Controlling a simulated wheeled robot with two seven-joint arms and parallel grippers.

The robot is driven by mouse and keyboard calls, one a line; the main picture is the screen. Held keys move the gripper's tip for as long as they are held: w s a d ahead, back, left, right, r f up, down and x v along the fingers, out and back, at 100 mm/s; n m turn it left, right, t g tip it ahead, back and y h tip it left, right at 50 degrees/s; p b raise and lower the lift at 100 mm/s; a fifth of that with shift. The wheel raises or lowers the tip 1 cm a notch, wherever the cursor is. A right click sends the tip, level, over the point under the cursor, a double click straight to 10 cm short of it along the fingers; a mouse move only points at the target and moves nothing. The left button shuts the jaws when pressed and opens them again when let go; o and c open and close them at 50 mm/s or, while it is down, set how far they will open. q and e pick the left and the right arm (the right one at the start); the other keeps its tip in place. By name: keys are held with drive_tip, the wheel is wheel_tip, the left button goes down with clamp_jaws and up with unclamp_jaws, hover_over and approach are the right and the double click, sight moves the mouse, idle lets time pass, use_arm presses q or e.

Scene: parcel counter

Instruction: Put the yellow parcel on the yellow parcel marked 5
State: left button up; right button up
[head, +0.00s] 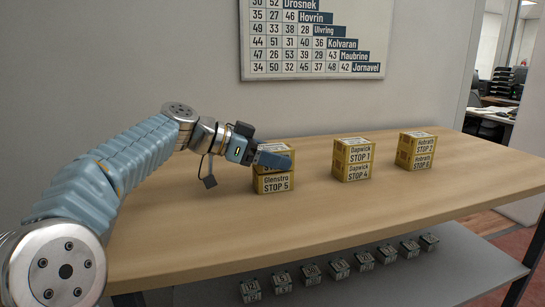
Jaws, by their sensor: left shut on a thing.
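A yellow parcel marked Glenstro STOP 5 (275,185) stands on the wooden counter, left of the middle. Another yellow parcel (268,147) is directly above it, apparently resting on it, with its edges roughly in line. My left gripper (274,159) is shut on this upper parcel, and its fingers cover most of the front face and label. Whether a small gap is left between the two parcels cannot be told. My right gripper is not in view.
To the right stand two more stacks of yellow parcels: Dapwick STOP 1 (357,154) on Dapwick STOP 4 (352,173), and a Hobram pair (416,147). The counter (330,213) is clear in front. Several small grey boxes (339,268) lie on the lower shelf. A number chart (315,45) hangs behind.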

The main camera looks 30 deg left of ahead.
use_arm(q)
drive_tip(key=shift+f, duration=0.1)
drive_tip(key=shift+f, duration=0.1)
drive_tip(key=o, duration=1.1)
drive_tip(key=shift+o, duration=0.2)
drive_tip(key=shift+r, duration=0.25)
drive_tip(key=v, duration=1.2)
drive_tip(key=shift+d+f, duration=0.1)
